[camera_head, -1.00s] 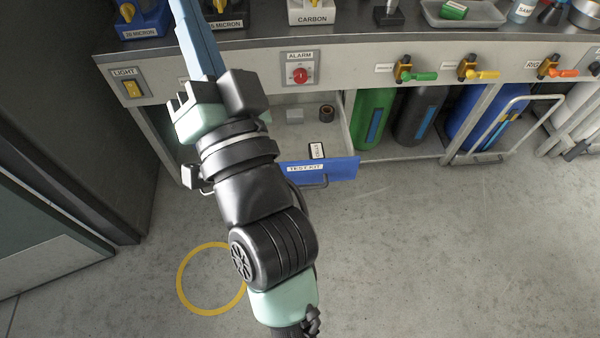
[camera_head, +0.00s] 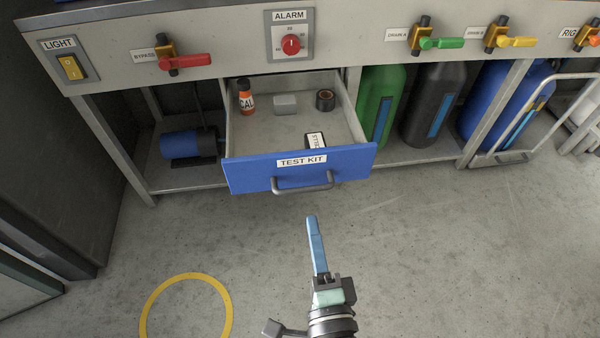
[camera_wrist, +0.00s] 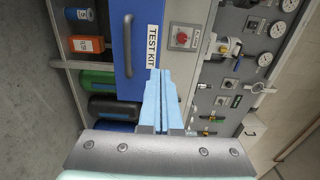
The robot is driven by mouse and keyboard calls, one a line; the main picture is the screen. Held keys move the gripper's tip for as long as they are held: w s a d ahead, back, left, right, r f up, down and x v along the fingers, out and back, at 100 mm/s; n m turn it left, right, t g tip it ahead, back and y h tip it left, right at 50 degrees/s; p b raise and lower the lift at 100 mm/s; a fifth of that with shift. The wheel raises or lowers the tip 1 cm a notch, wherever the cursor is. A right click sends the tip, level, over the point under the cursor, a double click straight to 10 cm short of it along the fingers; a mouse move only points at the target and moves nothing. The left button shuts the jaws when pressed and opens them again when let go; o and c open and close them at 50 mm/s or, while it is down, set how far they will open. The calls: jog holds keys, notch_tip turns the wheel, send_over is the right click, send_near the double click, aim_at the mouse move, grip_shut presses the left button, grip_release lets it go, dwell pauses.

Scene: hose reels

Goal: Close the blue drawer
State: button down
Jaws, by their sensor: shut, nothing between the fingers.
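The blue drawer (camera_head: 252,174), labelled TEST KIT, is pulled out under the counter in the head view. Its metal bar handle (camera_head: 303,187) is on the front. Inside are an orange CAL bottle (camera_head: 246,97), a grey block (camera_head: 285,103), a dark roll (camera_head: 325,99) and a dark labelled item (camera_head: 315,140). My gripper (camera_head: 312,218) is shut and empty, below the drawer front in the picture and apart from it. In the wrist view, the drawer front (camera_wrist: 120,40) stands beyond my blue fingers (camera_wrist: 158,72); the picture there is turned sideways.
The counter panel carries a light switch (camera_head: 72,66), a red bypass valve (camera_head: 186,62) and an alarm knob (camera_head: 290,44). Under it are a blue motor (camera_head: 185,145), a green cylinder (camera_head: 380,110) and a hand cart (camera_head: 502,158). The floor in front is clear, with a yellow ring (camera_head: 228,310).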

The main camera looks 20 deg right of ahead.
aim_at(299, 155)
jog(key=x, duration=1.4)
jog(key=shift+p, duration=0.4)
